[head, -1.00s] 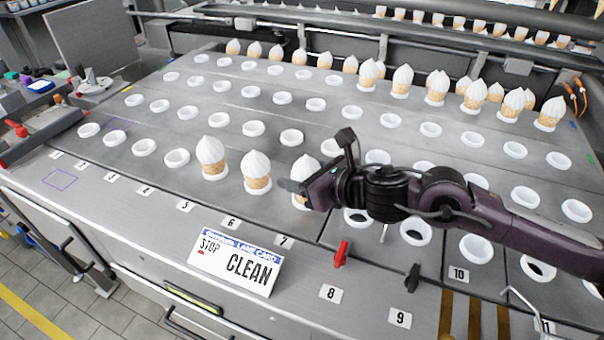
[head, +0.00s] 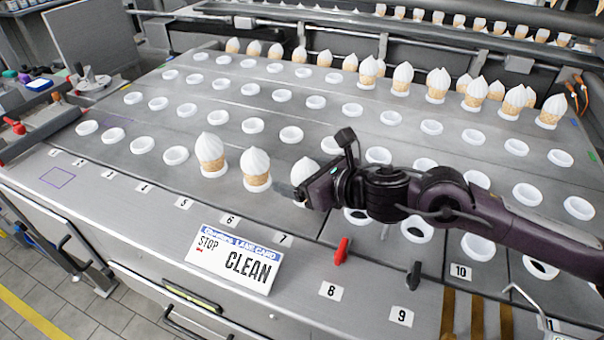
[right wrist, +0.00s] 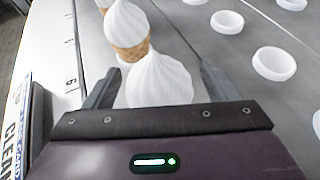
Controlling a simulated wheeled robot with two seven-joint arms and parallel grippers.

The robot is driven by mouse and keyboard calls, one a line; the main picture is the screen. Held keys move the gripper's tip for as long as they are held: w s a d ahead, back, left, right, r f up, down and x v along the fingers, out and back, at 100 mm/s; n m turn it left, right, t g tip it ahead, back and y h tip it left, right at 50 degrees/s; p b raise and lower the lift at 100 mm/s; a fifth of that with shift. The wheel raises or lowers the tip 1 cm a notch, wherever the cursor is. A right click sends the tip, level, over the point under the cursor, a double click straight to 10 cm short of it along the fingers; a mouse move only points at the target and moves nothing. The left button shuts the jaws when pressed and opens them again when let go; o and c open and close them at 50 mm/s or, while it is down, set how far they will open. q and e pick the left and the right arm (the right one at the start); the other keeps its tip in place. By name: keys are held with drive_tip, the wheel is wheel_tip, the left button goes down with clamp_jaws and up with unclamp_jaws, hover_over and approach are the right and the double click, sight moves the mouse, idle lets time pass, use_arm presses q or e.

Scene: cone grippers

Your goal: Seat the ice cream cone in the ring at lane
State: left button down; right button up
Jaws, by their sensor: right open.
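Three ice cream cones with white swirled tops stand in the front row: one at the left (head: 210,152), one in the middle (head: 256,168), and one at the right (head: 304,168), partly hidden by my right gripper (head: 297,188). In the right wrist view, the open fingers of my right gripper (right wrist: 158,76) lie on either side of the nearest cone's white top (right wrist: 160,84), with visible gaps. Another cone (right wrist: 126,30) stands just beyond it. The nearest cone's base and ring are hidden. My left gripper is not in view.
Empty white rings (head: 175,155) fill much of the grey deck. A lane card (head: 233,258) reading STOP and CLEAN stands at the front edge, beside lane number plates (head: 331,291). Red (head: 342,250) and black (head: 413,275) levers stand near the front. More cones (head: 438,84) line the back.

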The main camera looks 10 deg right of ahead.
drive_tip(key=shift+d, duration=0.1)
drive_tip(key=b+v, duration=0.1)
drive_tip(key=v, duration=0.5)
drive_tip(key=shift+s+d, duration=0.15)
drive_tip(key=shift+s, duration=0.1)
drive_tip(key=shift+s+d+r, duration=0.25)
drive_tip(key=shift+s+r, duration=0.05)
drive_tip(key=shift+s, duration=0.2)
